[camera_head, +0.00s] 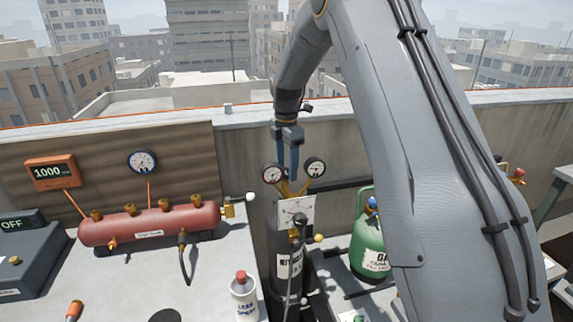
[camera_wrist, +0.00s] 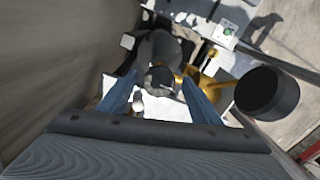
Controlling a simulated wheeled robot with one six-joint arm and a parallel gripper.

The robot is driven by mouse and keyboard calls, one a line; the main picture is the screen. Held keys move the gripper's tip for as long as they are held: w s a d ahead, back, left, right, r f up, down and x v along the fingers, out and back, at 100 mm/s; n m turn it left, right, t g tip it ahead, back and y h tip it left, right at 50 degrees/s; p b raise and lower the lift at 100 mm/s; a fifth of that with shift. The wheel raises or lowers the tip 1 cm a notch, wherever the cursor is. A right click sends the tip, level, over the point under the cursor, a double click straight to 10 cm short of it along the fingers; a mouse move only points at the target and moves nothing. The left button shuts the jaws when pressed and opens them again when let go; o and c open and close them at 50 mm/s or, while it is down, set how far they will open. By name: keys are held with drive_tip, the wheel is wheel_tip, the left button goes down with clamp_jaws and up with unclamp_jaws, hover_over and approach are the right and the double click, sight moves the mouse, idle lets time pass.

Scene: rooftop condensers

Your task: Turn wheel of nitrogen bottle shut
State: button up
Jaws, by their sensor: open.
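The nitrogen bottle (camera_head: 288,262) is a dark upright cylinder with a partly covered white label, standing beyond the bench. A white plate (camera_head: 290,208) with dark marks sits at its top, with brass fittings and two round gauges above. My gripper (camera_head: 288,165) points down over the bottle top, between the gauges. In the wrist view, my open gripper (camera_wrist: 160,88) has blue fingers on either side of a dark grey rounded part (camera_wrist: 160,65), probably the wheel or valve top. I cannot tell whether the fingers touch it. The wheel is not clearly distinguishable in the head view.
Two gauges (camera_head: 272,173) (camera_head: 315,168) flank my fingers closely; a dark gauge body (camera_wrist: 267,93) is at right in the wrist view. A green bottle (camera_head: 368,243) stands right. A red tank (camera_head: 150,223) and spray can (camera_head: 243,297) are left. A parapet wall runs behind.

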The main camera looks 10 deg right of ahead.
drive_tip(key=c, duration=1)
drive_tip(key=shift+c, duration=0.2)
